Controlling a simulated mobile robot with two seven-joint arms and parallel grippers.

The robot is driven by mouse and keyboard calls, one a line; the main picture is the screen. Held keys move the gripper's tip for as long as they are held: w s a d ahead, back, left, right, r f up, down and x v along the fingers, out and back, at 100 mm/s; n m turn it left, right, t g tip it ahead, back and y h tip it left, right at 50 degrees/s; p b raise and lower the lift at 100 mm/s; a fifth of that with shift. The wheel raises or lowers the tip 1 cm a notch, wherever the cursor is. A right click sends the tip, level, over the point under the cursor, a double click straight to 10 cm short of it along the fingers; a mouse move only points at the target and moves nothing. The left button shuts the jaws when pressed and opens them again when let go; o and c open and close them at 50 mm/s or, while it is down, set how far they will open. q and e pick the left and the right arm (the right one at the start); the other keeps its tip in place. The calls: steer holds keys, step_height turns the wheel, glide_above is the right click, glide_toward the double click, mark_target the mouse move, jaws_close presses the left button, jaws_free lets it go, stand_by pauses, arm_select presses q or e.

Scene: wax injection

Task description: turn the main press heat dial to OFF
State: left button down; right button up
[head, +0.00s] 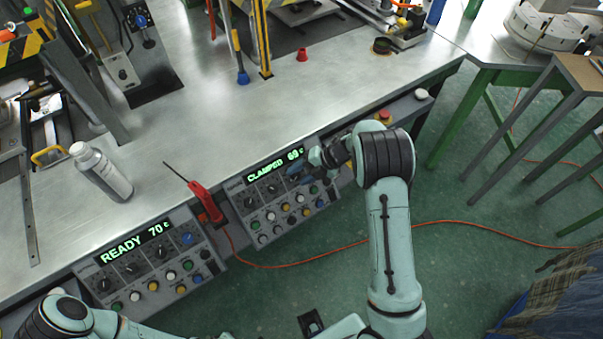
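Two control panels with dials are set in the bench front. The right panel (262,192) has a lit display (275,165) reading CLAMPED 69 c, with black dials (250,203) below it. The left panel (128,291) has a display (134,244) reading READY 70 c and similar dials (103,284). I cannot tell which dial is the main press heat dial, and the markings are too small to read. My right gripper (314,172) is at the right end of the right panel and covers part of it. Its fingers are too small and dark to judge. My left gripper is out of view.
A red-handled tool (205,201) stands between the panels, with an orange cable running across the floor. A red button (384,116) is near the bench's right front. The middle of the benchtop is mostly clear.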

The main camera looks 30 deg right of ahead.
stand_by(0.3)
steer(key=p+v, duration=0.1)
steer(key=v, duration=1.2)
steer(key=shift+r, duration=0.2)
